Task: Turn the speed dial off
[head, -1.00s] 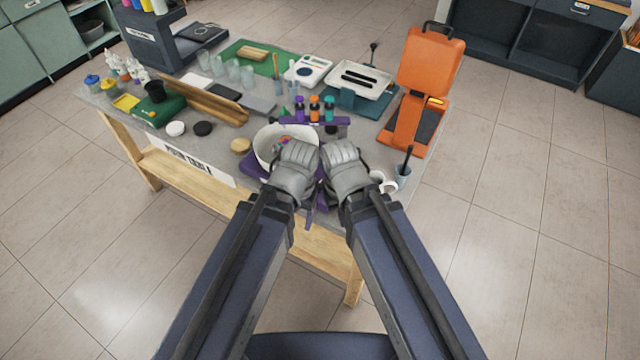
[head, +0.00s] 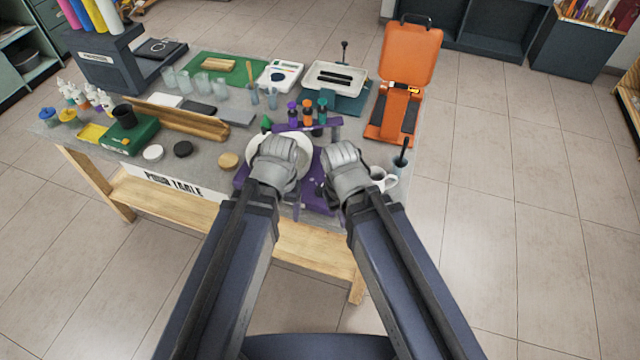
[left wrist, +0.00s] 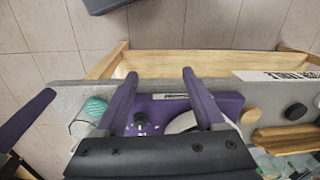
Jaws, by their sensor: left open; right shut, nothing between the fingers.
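A purple machine (head: 240,180) with a white round bowl (head: 310,152) stands at the front of the table. In the left wrist view its purple base (left wrist: 175,108) carries a small black dial (left wrist: 141,119) with marks around it. My left gripper (head: 276,168) is over the machine, and its fingertips are hidden in the head view. In the left wrist view its two purple fingers (left wrist: 160,78) are apart, with the dial seen between them, nearer the left-hand finger; contact cannot be told. My right gripper (head: 345,172) is shut and empty at the machine's right side.
A white mug (head: 381,181) and a dark cup with a tool (head: 400,160) stand right of my right gripper. Colored bottles (head: 307,112) stand on a purple rack behind the bowl. A wooden disc (head: 228,160) lies left. The orange press (head: 407,75) stands back right.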

